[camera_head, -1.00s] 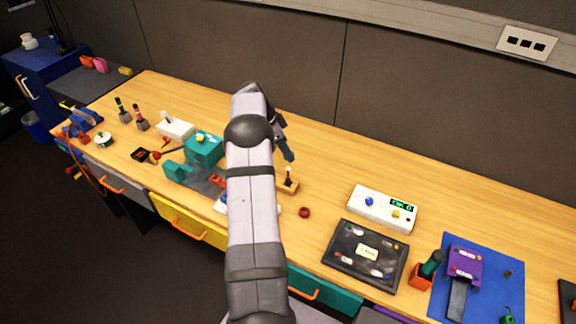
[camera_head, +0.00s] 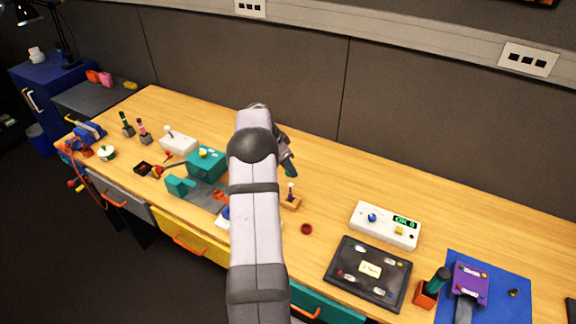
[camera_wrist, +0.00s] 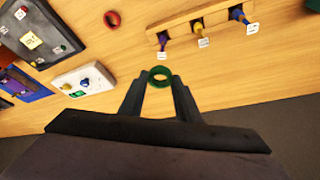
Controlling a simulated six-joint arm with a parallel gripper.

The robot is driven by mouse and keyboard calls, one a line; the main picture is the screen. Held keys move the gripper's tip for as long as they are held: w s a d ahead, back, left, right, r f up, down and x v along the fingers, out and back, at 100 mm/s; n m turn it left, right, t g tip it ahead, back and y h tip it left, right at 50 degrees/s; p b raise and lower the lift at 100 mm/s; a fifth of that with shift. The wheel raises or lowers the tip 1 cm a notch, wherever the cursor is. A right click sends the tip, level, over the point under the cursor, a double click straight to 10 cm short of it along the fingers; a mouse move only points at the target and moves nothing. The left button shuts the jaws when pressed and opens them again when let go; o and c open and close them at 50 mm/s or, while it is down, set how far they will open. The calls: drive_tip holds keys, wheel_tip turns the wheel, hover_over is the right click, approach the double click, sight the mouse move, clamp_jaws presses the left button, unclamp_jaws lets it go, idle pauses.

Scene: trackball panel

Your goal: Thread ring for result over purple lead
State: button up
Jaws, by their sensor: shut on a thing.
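My gripper (camera_wrist: 158,80) is shut on a green ring (camera_wrist: 159,76), which sits between the fingertips with its hole showing. A wooden holder (camera_wrist: 185,20) carries three upright leads, each with a small white tag: purple (camera_wrist: 163,38), yellow (camera_wrist: 201,30) and blue (camera_wrist: 237,14). The ring is apart from the purple lead, below it in the wrist view. In the head view, my gripper (camera_head: 290,172) is above the wooden holder (camera_head: 292,205), partly hidden by my arm. The ring cannot be made out there.
A dark red ring (camera_head: 306,229) lies on the table beside the holder. A white box with a blue knob and green display (camera_head: 385,225) and a black panel (camera_head: 368,272) stand to the right. Teal equipment (camera_head: 206,163) is to the left. The table behind the holder is clear.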

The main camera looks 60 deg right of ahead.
sight(288, 176)
drive_tip(key=shift+f+b, duration=1.3)
drive_tip(key=shift+f, duration=0.95)
drive_tip(key=shift+b, duration=0.55)
drive_tip(key=shift+f+b, duration=3.2)
drive_tip(key=shift+f, duration=0.55)
drive_tip(key=o, duration=1.5)
drive_tip(key=shift+r, duration=0.15)
